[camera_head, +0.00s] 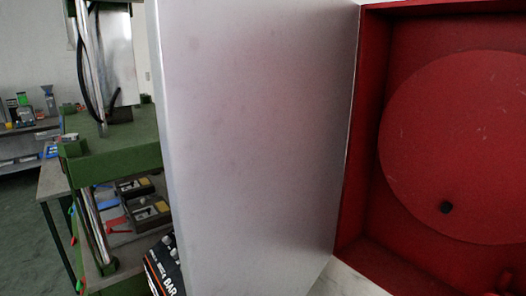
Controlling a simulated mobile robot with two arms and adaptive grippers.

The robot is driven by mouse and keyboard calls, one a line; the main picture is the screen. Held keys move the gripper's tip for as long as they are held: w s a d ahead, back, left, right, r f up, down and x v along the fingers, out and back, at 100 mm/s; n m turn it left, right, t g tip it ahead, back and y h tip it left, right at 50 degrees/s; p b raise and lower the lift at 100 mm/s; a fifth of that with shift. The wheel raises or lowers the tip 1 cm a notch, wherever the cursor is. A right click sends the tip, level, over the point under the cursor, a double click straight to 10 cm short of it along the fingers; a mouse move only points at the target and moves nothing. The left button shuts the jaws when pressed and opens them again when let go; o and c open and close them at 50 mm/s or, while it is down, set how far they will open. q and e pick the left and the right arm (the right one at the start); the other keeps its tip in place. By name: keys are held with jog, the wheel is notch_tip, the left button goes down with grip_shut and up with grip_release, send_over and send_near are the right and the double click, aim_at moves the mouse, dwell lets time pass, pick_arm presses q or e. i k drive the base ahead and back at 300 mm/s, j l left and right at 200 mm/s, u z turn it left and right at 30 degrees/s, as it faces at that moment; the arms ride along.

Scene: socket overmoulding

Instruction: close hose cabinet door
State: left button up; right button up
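The hose cabinet (348,190) stands open at the right of the head view. Its door (250,130) is a large pale grey panel, swung wide out to the left, its right edge at the cabinet's left side. The cabinet's inside is red and holds a large red round reel disc (460,135) with a small black knob (446,207). The cabinet's right side is cut off by the frame. Neither of my grippers can be made out in this view. A small dark shape at the bottom right corner is too unclear to name.
Behind the door at left stands a green machine frame (115,155) with metal columns and dark parts on it. A dark box lettered "BAR" (165,270) sits by the door's lower left edge. Shelves (25,140) with small items stand far left. Green floor (25,230) shows there.

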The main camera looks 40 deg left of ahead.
aim_at(253, 99)
jog(key=j+z, duration=0.1)
jog(key=j, duration=0.45)
jog(key=k+j, duration=0.15)
jog(key=j, duration=0.4)
jog(key=j+z, duration=0.15)
jog(key=j, duration=0.4)
jog(key=k+j, duration=0.2)
jog(key=j, duration=0.35)
jog(key=i+z, duration=0.05)
